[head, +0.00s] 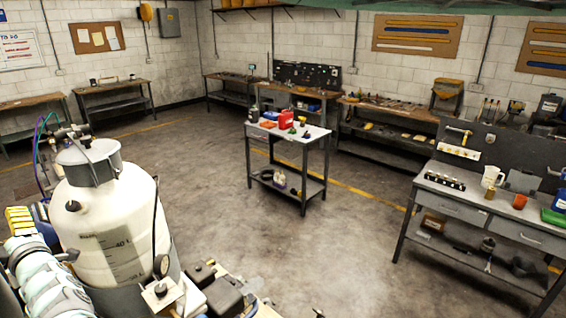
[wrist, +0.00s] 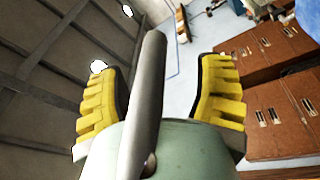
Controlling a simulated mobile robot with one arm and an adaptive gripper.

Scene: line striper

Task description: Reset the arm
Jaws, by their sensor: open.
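My gripper (wrist: 162,95) shows in the wrist view with its two yellow ribbed fingers spread wide apart. A grey rod-like bar crosses the view between them, close to the camera; I cannot tell whether it is a part of me. Nothing is seen held between the fingers. In the head view part of my arm, with a yellow ribbed finger, is at the lower left edge, beside the white tank (head: 105,215) of the line striper. The tank has a grey collar and level marks, and stands upright.
A small workbench (head: 290,133) with a red can stands mid-room. A grey bench (head: 455,208) with drawers is at the right. More benches line the walls. The concrete floor (head: 215,190) between them is clear. In the wrist view, brown cabinets (wrist: 285,95) appear tilted at the right.

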